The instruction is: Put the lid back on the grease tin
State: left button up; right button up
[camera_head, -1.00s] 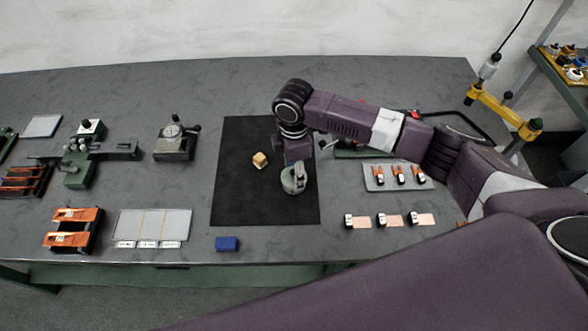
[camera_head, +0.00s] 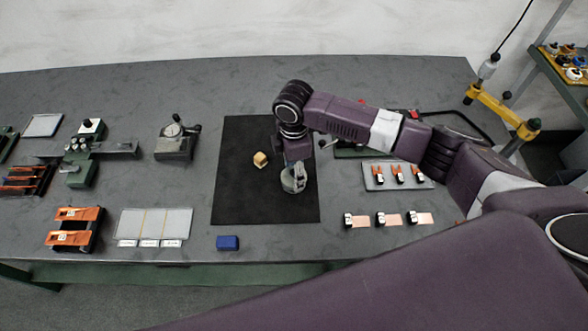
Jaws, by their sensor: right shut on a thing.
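My right gripper (camera_head: 297,169) comes down from the wrist over the black mat (camera_head: 245,195). It is shut on what looks like the lid, at a small grey round form that I take for the grease tin (camera_head: 292,185). The tin is on the right part of the mat. The gripper hides part of it, and lid and tin are too small and too close to tell apart. I cannot tell whether the lid is seated or level. My left gripper is not in view.
A small tan block (camera_head: 261,159) lies on the mat, left of the gripper. A blue block (camera_head: 228,242) lies at the table's front edge. A tray with orange-handled tools (camera_head: 375,185) and several copper foil pieces (camera_head: 392,218) are to the right. The mat's left part is clear.

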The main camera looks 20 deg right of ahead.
jog(key=o, duration=1)
jog(key=shift+o, duration=0.4)
jog(key=o, duration=0.4)
jog(key=shift+o, duration=0.2)
jog(key=shift+r, duration=0.1)
notch_tip(320, 180, up, 5)
jog(key=p, duration=0.5)
jog(key=shift+r, duration=0.9)
